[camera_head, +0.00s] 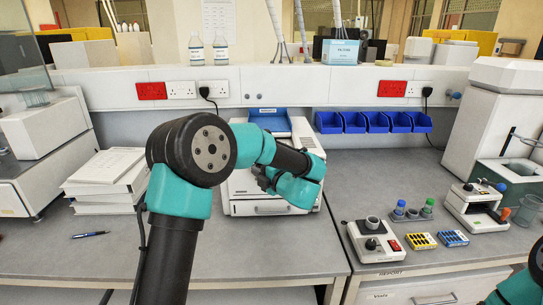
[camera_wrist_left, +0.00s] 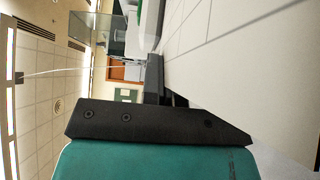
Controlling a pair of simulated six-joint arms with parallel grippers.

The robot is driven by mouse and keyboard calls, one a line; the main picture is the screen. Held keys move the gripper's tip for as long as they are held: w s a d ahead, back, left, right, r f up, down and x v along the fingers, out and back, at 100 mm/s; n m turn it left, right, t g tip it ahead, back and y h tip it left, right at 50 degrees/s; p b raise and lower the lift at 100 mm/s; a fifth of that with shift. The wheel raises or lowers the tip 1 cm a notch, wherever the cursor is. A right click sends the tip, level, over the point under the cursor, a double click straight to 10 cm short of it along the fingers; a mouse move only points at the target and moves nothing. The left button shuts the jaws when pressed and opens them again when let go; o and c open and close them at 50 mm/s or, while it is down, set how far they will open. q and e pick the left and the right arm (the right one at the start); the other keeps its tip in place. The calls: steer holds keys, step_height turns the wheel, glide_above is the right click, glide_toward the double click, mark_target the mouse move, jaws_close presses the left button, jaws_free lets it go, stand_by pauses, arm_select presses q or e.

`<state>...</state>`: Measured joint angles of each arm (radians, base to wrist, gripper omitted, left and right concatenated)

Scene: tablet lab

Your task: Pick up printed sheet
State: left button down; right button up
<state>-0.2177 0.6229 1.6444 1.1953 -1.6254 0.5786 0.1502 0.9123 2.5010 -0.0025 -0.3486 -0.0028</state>
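A white printer (camera_head: 318,148) with a blue top part (camera_head: 268,113) stands at the back of the bench, mostly behind my left arm. I cannot make out a printed sheet in it; the arm hides much of its front. My left gripper (camera_head: 262,180) is dark and small, close in front of the printer as seen in the head view. In the left wrist view its dark fingers (camera_wrist_left: 155,100) are beside a large white surface (camera_wrist_left: 235,65); their gap is unclear. No sheet shows between them. My right gripper is out of view.
A stack of papers (camera_head: 107,166) and a pen (camera_head: 90,234) lie at left. Blue bins (camera_head: 374,122) hang on the back wall. A stirrer-like device (camera_head: 372,240), capped tubes (camera_head: 412,212) and small racks (camera_head: 422,240) stand at right.

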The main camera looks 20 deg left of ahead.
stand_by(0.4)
arm_select(q)
step_height(320, 180, up, 18)
stand_by(0.5)
steer(key=shift+a, duration=0.15)
stand_by(0.3)
